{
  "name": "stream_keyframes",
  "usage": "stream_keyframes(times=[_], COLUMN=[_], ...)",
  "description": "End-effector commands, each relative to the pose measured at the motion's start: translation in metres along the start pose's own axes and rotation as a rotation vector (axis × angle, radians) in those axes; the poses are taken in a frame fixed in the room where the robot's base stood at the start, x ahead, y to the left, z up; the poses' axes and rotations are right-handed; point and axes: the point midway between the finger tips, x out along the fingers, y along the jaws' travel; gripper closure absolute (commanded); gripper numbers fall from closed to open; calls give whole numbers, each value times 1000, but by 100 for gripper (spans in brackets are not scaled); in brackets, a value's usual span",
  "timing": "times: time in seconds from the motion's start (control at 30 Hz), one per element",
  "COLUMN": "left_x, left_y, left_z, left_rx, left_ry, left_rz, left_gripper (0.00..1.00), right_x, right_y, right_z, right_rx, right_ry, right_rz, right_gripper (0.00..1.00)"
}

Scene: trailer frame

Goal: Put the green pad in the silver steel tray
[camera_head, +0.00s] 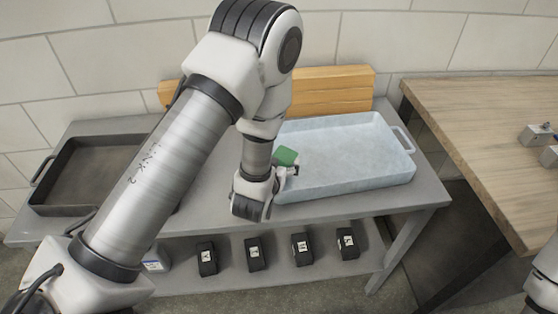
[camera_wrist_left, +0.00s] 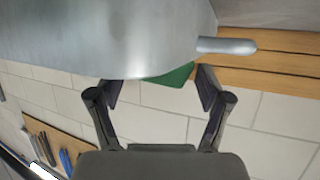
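The green pad (camera_head: 286,156) shows at the left end of the pale, silvery-blue tray (camera_head: 345,183), just beyond my left gripper (camera_head: 292,171). I cannot tell whether the pad is above the tray or touching it. In the left wrist view, a corner of the pad (camera_wrist_left: 170,77) shows between the two fingers of that gripper (camera_wrist_left: 160,88), close to the right-hand finger. My right gripper is not in view.
A dark tray (camera_head: 47,190) stands at the left on the grey table (camera_head: 215,213). Wooden boards (camera_head: 325,91) lean behind the tray. Several black boxes (camera_head: 302,249) stand on the lower shelf. A wooden table (camera_head: 480,130) is on the right.

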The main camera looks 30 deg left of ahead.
Motion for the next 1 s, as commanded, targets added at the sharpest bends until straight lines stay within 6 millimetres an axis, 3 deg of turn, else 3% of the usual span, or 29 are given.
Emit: stream_keyframes(times=[0.3, 0.43, 0.67, 0.8, 1.0], left_x=[-1, -6, -61, -89, -115], left_y=[0, 0, 1, 0, 0], left_z=[-2, -16, -7, -20, -17], left_rx=[0, 0, 7, 3, 2], left_ry=[0, 1, 0, -7, -5], left_rz=[0, 0, 2, -1, -1], left_gripper=[13, 13, 13, 13, 13], right_x=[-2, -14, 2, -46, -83], right_y=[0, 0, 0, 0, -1], right_z=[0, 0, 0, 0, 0], right_rx=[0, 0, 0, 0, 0], right_ry=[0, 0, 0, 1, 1], right_rz=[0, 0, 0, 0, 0], right_gripper=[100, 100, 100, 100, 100])
